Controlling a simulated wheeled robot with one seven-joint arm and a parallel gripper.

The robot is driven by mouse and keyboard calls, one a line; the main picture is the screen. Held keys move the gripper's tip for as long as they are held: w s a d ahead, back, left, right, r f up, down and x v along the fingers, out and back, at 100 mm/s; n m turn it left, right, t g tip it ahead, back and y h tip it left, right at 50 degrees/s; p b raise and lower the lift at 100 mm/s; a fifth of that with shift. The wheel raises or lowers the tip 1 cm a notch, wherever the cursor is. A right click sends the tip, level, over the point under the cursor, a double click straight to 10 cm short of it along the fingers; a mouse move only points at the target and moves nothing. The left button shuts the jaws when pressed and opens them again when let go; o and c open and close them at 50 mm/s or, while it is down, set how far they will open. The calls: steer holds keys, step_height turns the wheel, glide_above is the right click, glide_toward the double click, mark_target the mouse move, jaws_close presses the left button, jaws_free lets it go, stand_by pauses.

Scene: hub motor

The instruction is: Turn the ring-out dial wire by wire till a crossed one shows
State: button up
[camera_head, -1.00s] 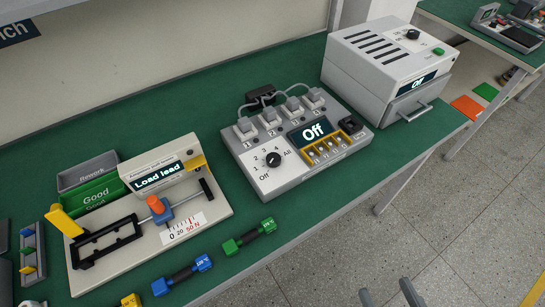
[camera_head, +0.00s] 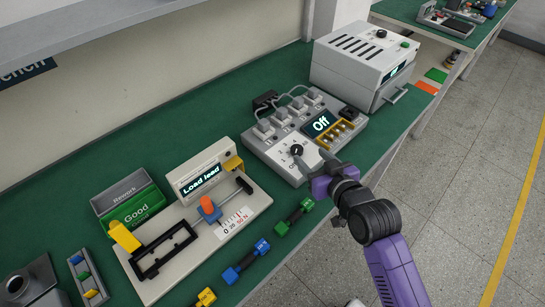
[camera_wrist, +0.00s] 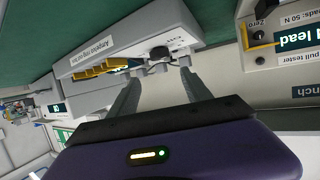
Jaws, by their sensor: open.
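The ring-out box (camera_head: 268,157) is a pale grey unit on the green bench, with a lit screen (camera_head: 320,123) reading "Off". Its black dial (camera_head: 296,151) is on the sloped front panel, its pointer hard to read at this size. My gripper (camera_head: 313,161) is open, its two grey fingers reaching in over the box's front edge beside the dial. In the wrist view, the dark dial (camera_wrist: 160,53) lies just beyond and between the fingertips (camera_wrist: 164,70). I cannot tell whether they touch it. Part of the box's front is hidden by the gripper.
Left stands the pull tester (camera_head: 185,235), showing "Load lead". Green (camera_head: 294,216) and blue (camera_head: 246,260) dumbbell-shaped pieces lie along the front edge. Behind the box are grey plugs with cables. A grey-white cabinet (camera_head: 350,75) stands behind right.

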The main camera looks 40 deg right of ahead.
mark_target(297, 149)
steer(key=shift+w+a+f, duration=0.15)
steer(key=shift+f, duration=0.45)
steer(key=x, duration=0.7)
steer(key=shift+w+f, duration=0.1)
steer(key=shift+f, duration=0.05)
steer(key=shift+p, duration=0.3)
jaws_close()
